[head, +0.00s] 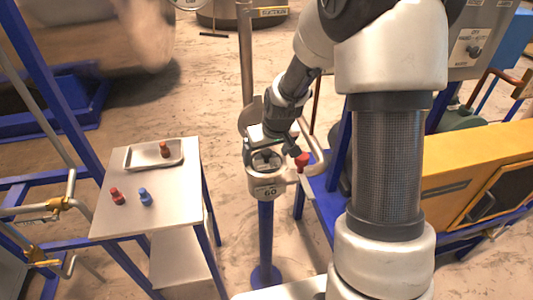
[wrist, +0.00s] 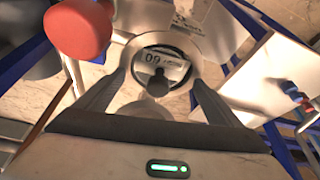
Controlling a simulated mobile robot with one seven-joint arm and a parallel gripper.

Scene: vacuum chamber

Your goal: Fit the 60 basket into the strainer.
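The strainer (head: 266,187) is a pale round pot marked 60, standing on a blue post with its top open. In the wrist view its pale rim (wrist: 203,62) surrounds a round insert with a 60 label and a dark knob, which looks like the 60 basket (wrist: 174,66). The basket sits within the opening; how deep it sits I cannot tell. My gripper (head: 266,150) is directly above the strainer, pointing down. In the wrist view my gripper's fingers (wrist: 160,85) are spread wide, with the dark knob between them and apart from both.
A red knob (head: 302,160) sticks up beside the strainer on the right. The strainer's round lid (head: 247,112) stands open behind.

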